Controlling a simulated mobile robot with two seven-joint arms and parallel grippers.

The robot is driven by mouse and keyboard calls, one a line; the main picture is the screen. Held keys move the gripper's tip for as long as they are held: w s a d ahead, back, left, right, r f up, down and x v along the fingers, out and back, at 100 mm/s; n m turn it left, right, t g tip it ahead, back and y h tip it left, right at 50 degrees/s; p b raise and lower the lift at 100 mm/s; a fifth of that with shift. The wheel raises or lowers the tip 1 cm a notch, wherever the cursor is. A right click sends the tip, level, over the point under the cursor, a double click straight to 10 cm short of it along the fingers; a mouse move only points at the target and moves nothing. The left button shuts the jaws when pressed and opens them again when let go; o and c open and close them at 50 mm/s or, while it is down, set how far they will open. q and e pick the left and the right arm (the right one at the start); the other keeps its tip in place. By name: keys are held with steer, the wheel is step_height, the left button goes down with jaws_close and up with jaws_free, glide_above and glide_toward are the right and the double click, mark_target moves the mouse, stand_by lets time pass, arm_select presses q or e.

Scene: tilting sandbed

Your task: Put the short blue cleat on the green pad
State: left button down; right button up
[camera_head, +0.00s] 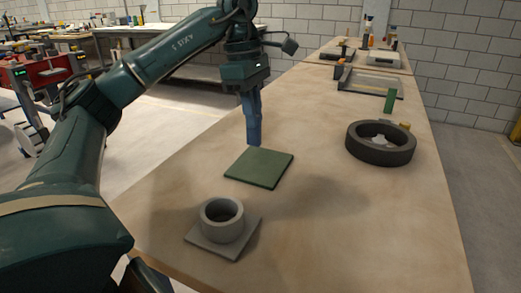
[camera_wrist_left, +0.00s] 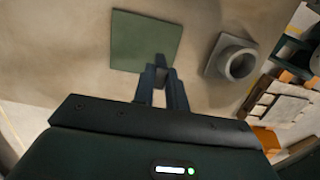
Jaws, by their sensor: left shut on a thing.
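The green pad (camera_head: 262,168) is a flat square lying on the wooden table; it also shows in the left wrist view (camera_wrist_left: 142,40). My left gripper (camera_head: 253,138) points down just behind the pad's far edge in the head view, its tips low. It is shut on a small dark blue piece, which I take for the short blue cleat; it shows between the fingers in the left wrist view (camera_wrist_left: 160,75). The fingers hide much of it, so its shape and its gap to the table are unclear. My right gripper is not in view.
A grey ring on a square base (camera_head: 222,222) stands in front of the pad. A dark round tray (camera_head: 380,156) with small pieces sits at the right. A green upright block (camera_head: 389,101) stands behind it. The table between pad and tray is clear.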

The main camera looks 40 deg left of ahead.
mark_target(254, 145)
arm_select(q)
steer(key=shift+f+b, duration=0.75)
steer(key=shift+f, duration=2.45)
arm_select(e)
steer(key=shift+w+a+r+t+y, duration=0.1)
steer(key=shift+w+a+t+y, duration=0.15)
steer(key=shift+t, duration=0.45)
arm_select(q)
steer(key=shift+f, duration=0.1)
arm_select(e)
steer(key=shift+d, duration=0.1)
arm_select(q)
steer(key=c, duration=1.4)
jaws_free()
steer(key=shift+c, duration=0.2)
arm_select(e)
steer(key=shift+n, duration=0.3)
arm_select(q)
step_height(254, 145, up, 12)
steer(key=a+p, duration=0.1)
steer(key=p, duration=0.4)
steer(key=shift+s+a, duration=0.25)
steer(key=shift+a, duration=0.1)
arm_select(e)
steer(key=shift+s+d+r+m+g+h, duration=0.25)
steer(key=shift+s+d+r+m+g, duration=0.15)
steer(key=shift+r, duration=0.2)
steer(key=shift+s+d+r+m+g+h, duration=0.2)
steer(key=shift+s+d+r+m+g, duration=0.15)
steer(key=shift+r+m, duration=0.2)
